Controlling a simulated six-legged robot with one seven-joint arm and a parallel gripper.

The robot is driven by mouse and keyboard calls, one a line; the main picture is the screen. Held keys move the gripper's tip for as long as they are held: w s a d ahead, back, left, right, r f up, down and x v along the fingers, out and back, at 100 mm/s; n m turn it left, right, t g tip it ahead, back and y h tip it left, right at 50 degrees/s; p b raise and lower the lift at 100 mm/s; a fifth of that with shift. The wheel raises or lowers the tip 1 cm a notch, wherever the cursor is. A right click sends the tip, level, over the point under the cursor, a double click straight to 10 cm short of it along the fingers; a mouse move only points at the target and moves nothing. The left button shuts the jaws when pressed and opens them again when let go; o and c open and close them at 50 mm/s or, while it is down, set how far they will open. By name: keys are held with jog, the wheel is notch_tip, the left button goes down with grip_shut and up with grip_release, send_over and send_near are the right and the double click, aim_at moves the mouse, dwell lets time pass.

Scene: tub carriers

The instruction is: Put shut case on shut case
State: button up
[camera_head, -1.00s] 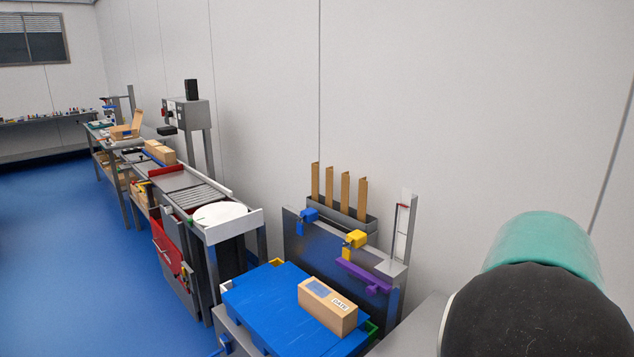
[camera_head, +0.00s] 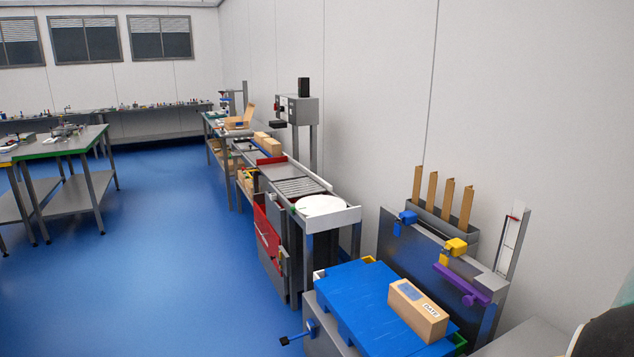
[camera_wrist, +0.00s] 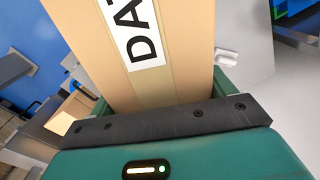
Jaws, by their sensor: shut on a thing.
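A shut tan carton case (camera_head: 412,300) with a white DATE label lies on a blue slatted platform (camera_head: 365,297) at the lower right of the head view. In the wrist view, another shut tan case (camera_wrist: 178,60), with a tape strip and a white label reading DAT, is held by my gripper (camera_wrist: 165,118). The gripper is shut on this case, which extends up and out of the frame. Its far end is hidden. In the head view only part of my arm shows at the bottom right corner; the held case is not visible there.
A roller conveyor (camera_head: 297,183) with a white round plate (camera_head: 320,205) stands behind the platform. A steel stand (camera_head: 400,250) with upright cardboard strips (camera_head: 445,203) is beside it, near the wall. Open blue floor (camera_head: 170,260) lies to the left, with a workbench (camera_head: 65,145) farther back.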

jog(key=w+a+f+n, duration=0.5)
jog(key=w+a+f, duration=0.2)
jog(key=w, duration=0.3)
jog(key=w+a+f+n, duration=0.4)
jog(key=w+a+f, duration=0.3)
jog(key=w, duration=0.2)
jog(key=w+a+f+n, duration=0.3)
jog(key=a+f, duration=0.5)
jog(key=a, duration=0.3)
jog(key=w+a+f+n, duration=0.3)
jog(key=a+f+n, duration=0.2)
jog(key=a, duration=0.6)
notch_tip(320, 180, down, 3)
jog(key=shift+w+a+r+n, duration=0.1)
jog(key=shift+w+a+n, duration=0.15)
jog(key=shift+n, duration=0.05)
jog(key=shift+w, duration=0.1)
